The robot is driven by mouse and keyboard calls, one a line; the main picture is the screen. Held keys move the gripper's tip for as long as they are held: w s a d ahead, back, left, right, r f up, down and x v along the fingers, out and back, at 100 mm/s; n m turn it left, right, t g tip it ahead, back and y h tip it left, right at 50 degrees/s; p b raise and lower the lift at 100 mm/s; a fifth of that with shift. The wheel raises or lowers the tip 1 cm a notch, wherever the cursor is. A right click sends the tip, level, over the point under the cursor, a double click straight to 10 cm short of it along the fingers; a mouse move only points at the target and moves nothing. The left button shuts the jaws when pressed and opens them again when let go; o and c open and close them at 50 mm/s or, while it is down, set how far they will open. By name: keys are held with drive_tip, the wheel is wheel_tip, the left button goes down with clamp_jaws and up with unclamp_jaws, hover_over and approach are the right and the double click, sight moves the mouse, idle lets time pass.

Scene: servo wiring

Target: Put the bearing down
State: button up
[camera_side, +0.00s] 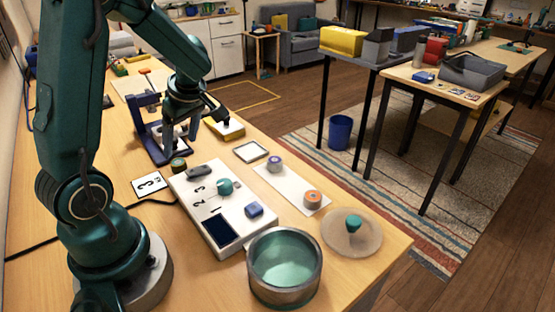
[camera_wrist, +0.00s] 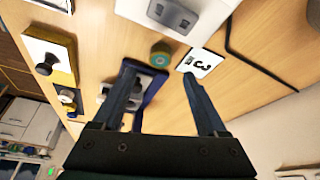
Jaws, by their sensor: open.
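My gripper (camera_side: 183,132) is open at the blue stand (camera_side: 155,143), low over the table. In the wrist view its two fingers (camera_wrist: 160,75) are spread wide with nothing seen held between them. The blue stand, with a pale grey part, shows behind the left finger in the wrist view (camera_wrist: 150,84). A small round dark green piece with a tan centre (camera_side: 178,163) lies on the table beside the stand; it also shows beyond the fingertips in the wrist view (camera_wrist: 160,54). I cannot tell for certain which piece is the bearing.
A white numbered board (camera_side: 215,200) holds a grey, a teal and a blue piece. A white strip (camera_side: 292,190) carries a purple-grey ring and an orange ring. A metal bowl (camera_side: 285,290), a round plate (camera_side: 352,240) and a card marked 3 (camera_side: 149,184) lie nearby.

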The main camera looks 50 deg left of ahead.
drive_tip(key=w+d+r+m+t+y, duration=0.1)
drive_tip(key=w+r+m+t+y, duration=0.1)
drive_tip(key=w+r+t, duration=0.5)
drive_tip(key=w+r+m+t+y, duration=0.1)
drive_tip(key=w+r+m+t, duration=0.1)
drive_tip(key=w+r, duration=0.5)
drive_tip(key=w+d+r+m+t+h, duration=0.2)
drive_tip(key=d+r+m+t, duration=0.2)
drive_tip(key=d+r, duration=0.4)
drive_tip(key=s+d+m+t+h, duration=0.1)
drive_tip(key=s+d+m+h, duration=0.2)
drive_tip(key=d+m+h, duration=0.75)
drive_tip(key=s+d+f+m+g+y, duration=0.2)
drive_tip(key=s+d+f+g, duration=0.2)
drive_tip(key=s+d+f, duration=0.3)
drive_tip(key=s+f, duration=0.1)
drive_tip(key=s, duration=0.2)
drive_tip(key=shift+d+f+y, duration=0.15)
drive_tip(key=shift+d+y, duration=0.05)
drive_tip(key=shift+y, duration=0.15)
drive_tip(key=s+a+f+g, duration=0.1)
drive_tip(key=s, duration=0.1)
drive_tip(key=s+a+f+m+g+y, duration=0.1)
drive_tip(key=s+f, duration=0.1)
drive_tip(key=s+a+f+g+y, duration=0.1)
drive_tip(key=s+f, duration=0.1)
drive_tip(key=s, duration=0.1)
drive_tip(key=shift+a+f, duration=0.2)
drive_tip(key=shift+a, duration=0.1)
drive_tip(key=shift+c, duration=1.1)
